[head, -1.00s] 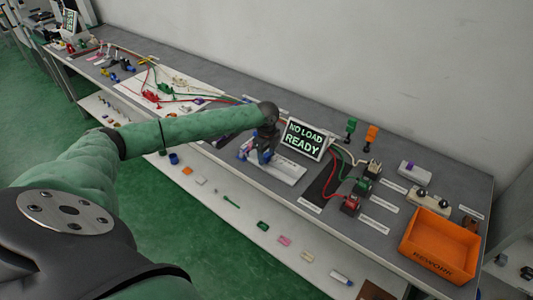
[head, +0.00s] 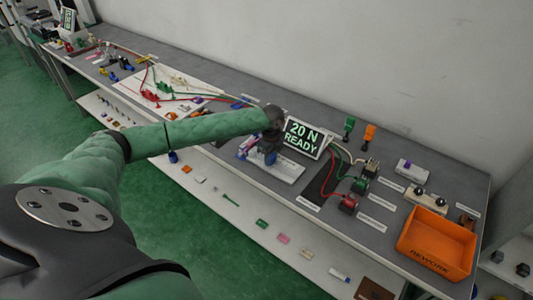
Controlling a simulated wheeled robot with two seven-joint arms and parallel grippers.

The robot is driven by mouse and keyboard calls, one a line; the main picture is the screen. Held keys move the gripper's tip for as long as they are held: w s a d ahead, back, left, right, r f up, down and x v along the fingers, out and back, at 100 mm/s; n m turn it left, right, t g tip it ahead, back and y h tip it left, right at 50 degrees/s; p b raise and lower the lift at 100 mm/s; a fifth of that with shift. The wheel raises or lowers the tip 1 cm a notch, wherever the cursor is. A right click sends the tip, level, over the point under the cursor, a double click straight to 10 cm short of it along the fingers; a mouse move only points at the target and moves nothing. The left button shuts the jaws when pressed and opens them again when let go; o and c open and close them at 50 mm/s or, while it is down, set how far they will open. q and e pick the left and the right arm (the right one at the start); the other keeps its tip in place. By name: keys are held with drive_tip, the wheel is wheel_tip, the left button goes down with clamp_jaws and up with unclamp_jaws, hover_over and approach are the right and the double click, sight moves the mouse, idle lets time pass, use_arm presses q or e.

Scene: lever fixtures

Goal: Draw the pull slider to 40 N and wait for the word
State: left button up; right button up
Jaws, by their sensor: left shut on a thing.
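The pull slider fixture (head: 284,174) is a white base on the grey bench in the middle of the head view. My left gripper (head: 268,156) reaches over it from the left and is shut on the slider; the grip itself is mostly hidden by the gripper and wrist. A display (head: 302,138) just behind and right of the gripper reads "20 N READY" in light green letters. My right gripper is not in view.
An orange bin marked REWORK (head: 437,247) stands at the bench's right end. Red and green wired connectors (head: 349,203) sit right of the display. A white board (head: 165,90) with cables lies to the left. A lower shelf (head: 250,228) holds small parts.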

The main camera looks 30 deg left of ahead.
sight(272, 157)
use_arm(q)
drive_tip(key=shift+d, duration=0.25)
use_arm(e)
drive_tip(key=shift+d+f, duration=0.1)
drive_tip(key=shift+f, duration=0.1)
use_arm(q)
drive_tip(key=o, duration=0.8)
drive_tip(key=shift+o, duration=0.2)
drive_tip(key=shift+r, duration=0.15)
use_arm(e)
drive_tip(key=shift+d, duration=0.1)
use_arm(q)
drive_tip(key=shift+r, duration=0.3)
wheel_tip(272, 157, up, 6)
drive_tip(key=shift+f+b, duration=0.15)
drive_tip(key=shift+b, duration=1.1)
drive_tip(key=shift+r, duration=0.6)
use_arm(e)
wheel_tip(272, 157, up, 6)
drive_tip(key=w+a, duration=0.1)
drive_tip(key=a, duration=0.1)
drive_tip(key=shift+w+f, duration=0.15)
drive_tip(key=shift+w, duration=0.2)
